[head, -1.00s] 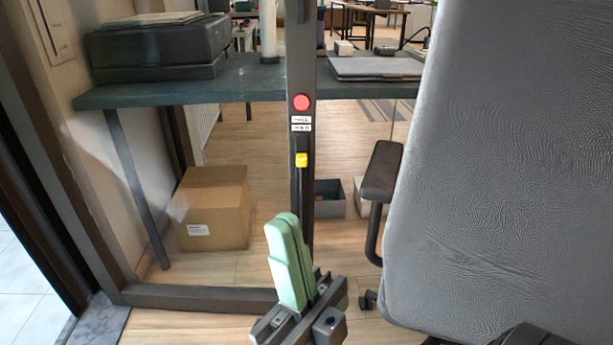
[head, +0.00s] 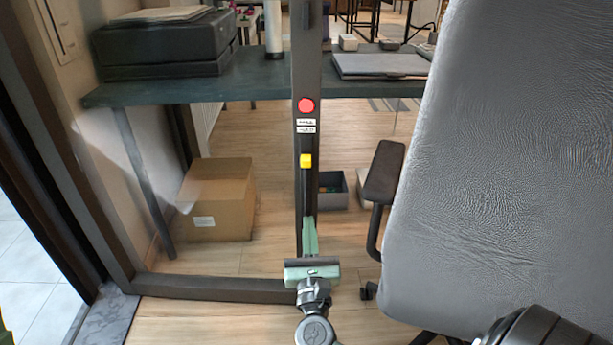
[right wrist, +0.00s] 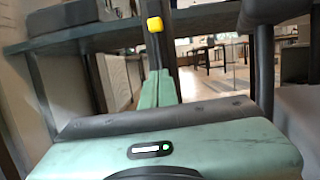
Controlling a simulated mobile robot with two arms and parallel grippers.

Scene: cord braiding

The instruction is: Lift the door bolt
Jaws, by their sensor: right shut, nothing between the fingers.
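The door bolt's yellow knob (head: 306,160) sits on a dark vertical slot on the door's upright post (head: 306,60), below a red round button and two small labels. It also shows at the top of the right wrist view (right wrist: 154,24). My right gripper (head: 310,222) points at the post, below the knob and apart from it. Its green fingers are together and empty; they also show in the right wrist view (right wrist: 159,76). The gripper's body hides the lower post. My left gripper is not recognisable in these frames.
A large grey padded chair back (head: 500,180) with a dark armrest (head: 384,172) stands close on the right. Behind the post are a dark table (head: 160,94), a cardboard box (head: 219,200) and a grey bin (head: 333,190). A dark frame sill (head: 205,289) crosses the floor.

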